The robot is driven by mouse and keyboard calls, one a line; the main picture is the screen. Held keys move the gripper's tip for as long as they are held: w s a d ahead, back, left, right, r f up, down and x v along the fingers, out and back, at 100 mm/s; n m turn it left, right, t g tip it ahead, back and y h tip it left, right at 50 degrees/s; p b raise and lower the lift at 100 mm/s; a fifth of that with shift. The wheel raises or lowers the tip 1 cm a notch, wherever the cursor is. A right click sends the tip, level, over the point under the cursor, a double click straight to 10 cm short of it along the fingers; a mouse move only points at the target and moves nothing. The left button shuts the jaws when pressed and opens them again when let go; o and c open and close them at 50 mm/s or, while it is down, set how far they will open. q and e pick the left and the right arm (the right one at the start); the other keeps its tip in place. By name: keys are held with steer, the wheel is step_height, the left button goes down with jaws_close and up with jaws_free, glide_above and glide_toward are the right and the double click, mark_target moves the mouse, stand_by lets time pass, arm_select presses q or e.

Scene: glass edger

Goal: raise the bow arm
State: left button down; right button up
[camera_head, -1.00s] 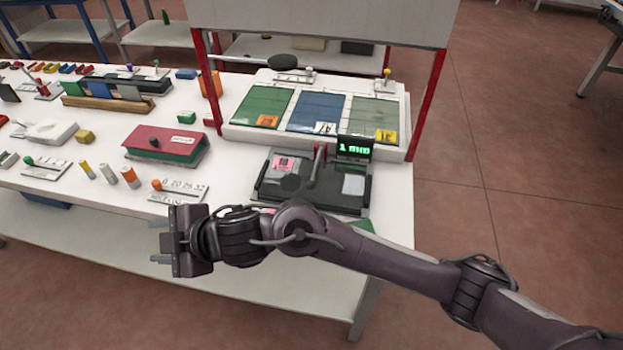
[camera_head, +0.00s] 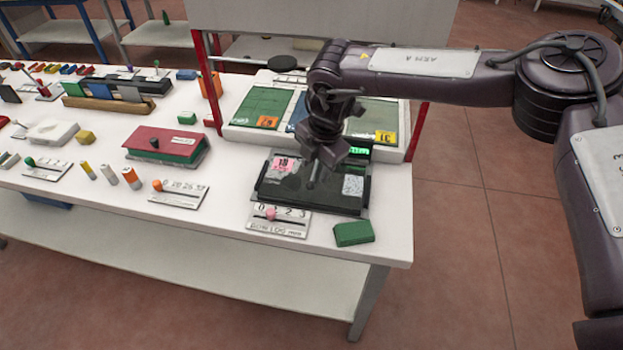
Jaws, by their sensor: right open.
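The dark gauge plate (camera_head: 335,201) with a pink tag (camera_head: 283,164) lies on the white table near its right end. The small lever arm rising from it, probably the bow arm, is mostly hidden behind my right gripper (camera_head: 318,168); its red handle does not show. My right gripper is open and points down over the plate. I cannot tell whether its fingers touch the arm. Part of the green-lit display (camera_head: 358,150) shows behind the gripper. My left gripper is not in view.
A bow log slider (camera_head: 278,221) with a pink knob and a green block (camera_head: 353,233) lie in front of the plate. A panel board (camera_head: 262,108) with red posts stands behind. A red-topped green box (camera_head: 165,143) and several small items lie left.

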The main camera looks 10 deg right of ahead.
mark_target(311, 183)
steer(key=f, duration=0.2)
steer(key=f+p, duration=0.1)
steer(key=f, duration=0.1)
steer(key=w+a+f, duration=0.1)
steer(key=f, duration=0.1)
steer(key=shift+f, duration=0.15)
steer(key=shift+c, duration=0.3)
jaws_close()
